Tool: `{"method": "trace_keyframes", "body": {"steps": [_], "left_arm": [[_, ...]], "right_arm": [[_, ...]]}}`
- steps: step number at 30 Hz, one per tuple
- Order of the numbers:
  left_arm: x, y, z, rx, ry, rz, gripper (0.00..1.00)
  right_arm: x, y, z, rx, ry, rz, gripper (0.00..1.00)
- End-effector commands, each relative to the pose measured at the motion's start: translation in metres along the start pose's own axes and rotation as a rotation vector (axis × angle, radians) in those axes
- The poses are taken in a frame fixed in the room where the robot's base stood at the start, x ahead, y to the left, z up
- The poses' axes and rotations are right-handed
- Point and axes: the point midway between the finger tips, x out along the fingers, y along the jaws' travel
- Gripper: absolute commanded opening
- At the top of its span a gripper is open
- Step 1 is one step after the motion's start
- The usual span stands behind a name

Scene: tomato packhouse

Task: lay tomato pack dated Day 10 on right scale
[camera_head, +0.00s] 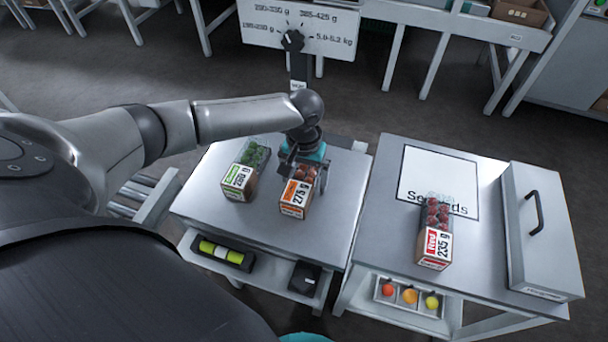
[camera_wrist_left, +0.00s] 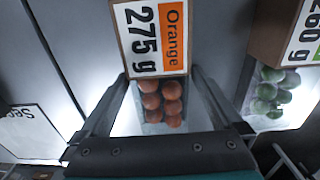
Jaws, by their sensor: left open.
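An orange-labelled tomato pack (camera_head: 296,197) reading 275 g stands on the left table. My left gripper (camera_head: 307,178) is above and around its back part, open. In the wrist view the open fingers (camera_wrist_left: 160,78) lie either side of the pack's orange-red tomatoes (camera_wrist_left: 162,103); I cannot tell whether they touch it. A green-labelled pack (camera_head: 240,182) stands just left of it. A red-labelled pack (camera_head: 436,243), reading 235 g, stands on the right table. No Day 10 date is readable on any pack, and I cannot pick out a scale. My right gripper is not seen.
The right table (camera_head: 385,237) bears a white "Seconds" sheet (camera_head: 420,170) and a grey handled box (camera_head: 545,255). A dial sign (camera_head: 345,28) stands behind the left table (camera_head: 330,225). Coloured balls (camera_head: 409,296) sit in a tray below. A gap separates the tables.

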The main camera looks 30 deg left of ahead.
Motion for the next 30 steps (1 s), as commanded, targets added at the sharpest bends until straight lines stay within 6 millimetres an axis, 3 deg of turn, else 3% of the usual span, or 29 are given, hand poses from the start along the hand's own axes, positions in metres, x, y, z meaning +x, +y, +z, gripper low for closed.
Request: {"method": "trace_keyframes", "body": {"steps": [4, 8, 14, 21, 30], "left_arm": [[0.001, 0.000, 0.001, 0.000, -0.001, -0.001, 1.00], [-0.015, 0.000, 0.000, 0.001, 0.000, 0.000, 1.00], [-0.060, 0.000, 0.000, 0.001, 0.002, 0.001, 1.00], [-0.116, 0.000, -0.001, 0.001, 0.003, 0.001, 1.00], [-0.151, 0.000, 0.000, -0.001, 0.001, 0.000, 1.00]], "right_arm": [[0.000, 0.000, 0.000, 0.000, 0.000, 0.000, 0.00], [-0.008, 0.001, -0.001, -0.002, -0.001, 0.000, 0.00], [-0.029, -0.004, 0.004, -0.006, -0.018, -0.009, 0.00], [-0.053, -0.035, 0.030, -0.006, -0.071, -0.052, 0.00], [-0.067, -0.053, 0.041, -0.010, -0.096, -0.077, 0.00]]}}
